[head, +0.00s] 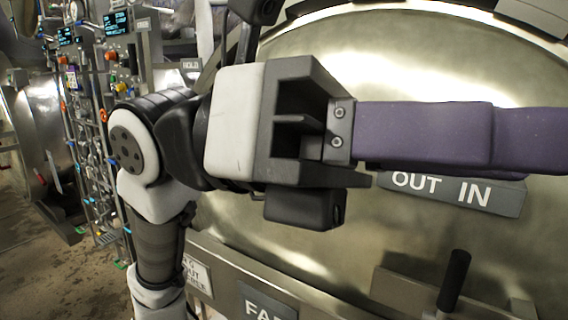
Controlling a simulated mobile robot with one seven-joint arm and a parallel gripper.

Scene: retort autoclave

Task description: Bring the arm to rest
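My arm reaches in from the lower left and bends at a white and black joint. My gripper (530,140) is stretched out to the right, level, in front of a large metal door (420,65). Its long purple fingers are seen from the side and run to the right picture edge. The near finger covers most of the other, so the gap between them is hidden. I see no object held, but the fingertips are at or past the edge.
An "OUT IN" sign (455,190) is on the door just below the fingers. A black upright handle (453,281) stands at the lower right. A panel of valves, knobs and displays (95,110) is at the left. Open floor (40,265) shows at the lower left.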

